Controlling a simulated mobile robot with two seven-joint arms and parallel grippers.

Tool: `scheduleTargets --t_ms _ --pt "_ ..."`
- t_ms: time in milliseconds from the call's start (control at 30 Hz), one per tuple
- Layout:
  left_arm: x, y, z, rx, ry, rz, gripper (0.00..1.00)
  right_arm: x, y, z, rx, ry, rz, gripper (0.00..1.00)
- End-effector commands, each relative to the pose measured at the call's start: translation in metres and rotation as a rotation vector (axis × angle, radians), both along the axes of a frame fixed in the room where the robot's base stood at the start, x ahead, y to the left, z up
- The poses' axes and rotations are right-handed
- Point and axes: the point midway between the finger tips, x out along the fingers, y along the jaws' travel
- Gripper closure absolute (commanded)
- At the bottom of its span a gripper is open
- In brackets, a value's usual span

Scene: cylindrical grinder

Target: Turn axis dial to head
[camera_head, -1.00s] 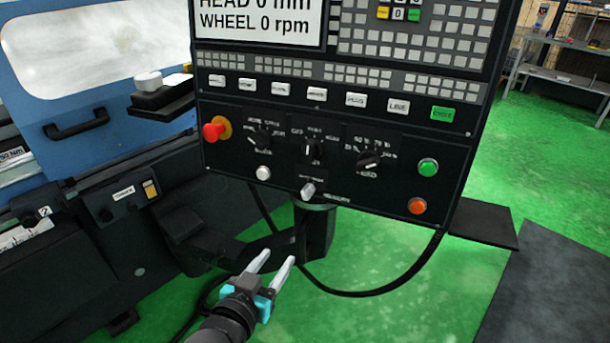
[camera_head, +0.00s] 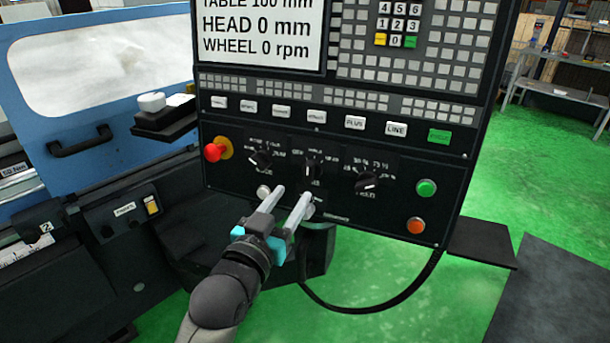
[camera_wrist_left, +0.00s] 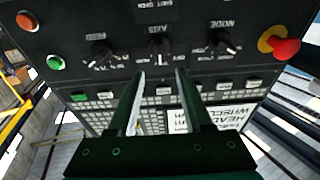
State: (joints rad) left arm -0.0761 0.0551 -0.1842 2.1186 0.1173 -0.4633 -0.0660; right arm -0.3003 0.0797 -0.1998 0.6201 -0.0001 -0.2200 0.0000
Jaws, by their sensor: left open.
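The axis dial (camera_head: 312,172) is the middle of three black rotary knobs on the control panel, and its pale pointer stands about upright in the head view. In the left wrist view the picture is upside down, and the axis dial (camera_wrist_left: 161,45) lies beneath the word AXIS. My left gripper (camera_head: 291,194) is open and empty, with its tips just below the dial in the head view. In the left wrist view the gripper (camera_wrist_left: 160,74) has its fingers either side of the dial's line, apparently short of it. My right gripper is not in view.
The mode knob (camera_head: 261,158) and another knob (camera_head: 367,183) flank the dial. A red emergency stop (camera_head: 213,152), a green button (camera_head: 427,188) and an orange button (camera_head: 416,225) are on the panel. A finger partly hides a lower silver knob. A dark shelf (camera_head: 482,243) juts out right.

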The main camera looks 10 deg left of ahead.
Motion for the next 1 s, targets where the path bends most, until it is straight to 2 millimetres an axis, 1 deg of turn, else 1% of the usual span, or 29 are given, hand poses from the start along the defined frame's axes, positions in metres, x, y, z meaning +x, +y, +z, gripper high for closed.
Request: scheduleTargets --t_ms 33,100,300,500,667,933,967,1000 --pt "0.009 -0.003 0.001 -0.001 -0.002 0.000 0.50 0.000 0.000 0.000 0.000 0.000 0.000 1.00" --pt "0.020 -0.005 0.001 -0.001 -0.002 0.000 0.50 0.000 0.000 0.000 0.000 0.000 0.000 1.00" --pt "0.051 -0.013 0.001 -0.001 -0.001 -0.001 0.50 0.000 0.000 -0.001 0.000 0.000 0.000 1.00" --pt "0.070 -0.017 0.000 -0.001 0.000 0.000 0.50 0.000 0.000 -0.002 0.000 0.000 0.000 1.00" --pt "0.076 -0.019 0.000 -0.001 0.000 0.000 0.50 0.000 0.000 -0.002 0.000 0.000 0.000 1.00" --pt "0.077 -0.019 0.000 -0.001 0.000 0.000 0.50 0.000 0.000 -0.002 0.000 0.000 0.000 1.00" --pt "0.077 -0.019 0.000 -0.001 0.000 0.000 0.52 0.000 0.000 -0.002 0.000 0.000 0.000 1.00" --pt "0.077 -0.019 0.000 -0.001 0.000 0.000 0.57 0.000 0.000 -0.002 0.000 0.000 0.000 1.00"
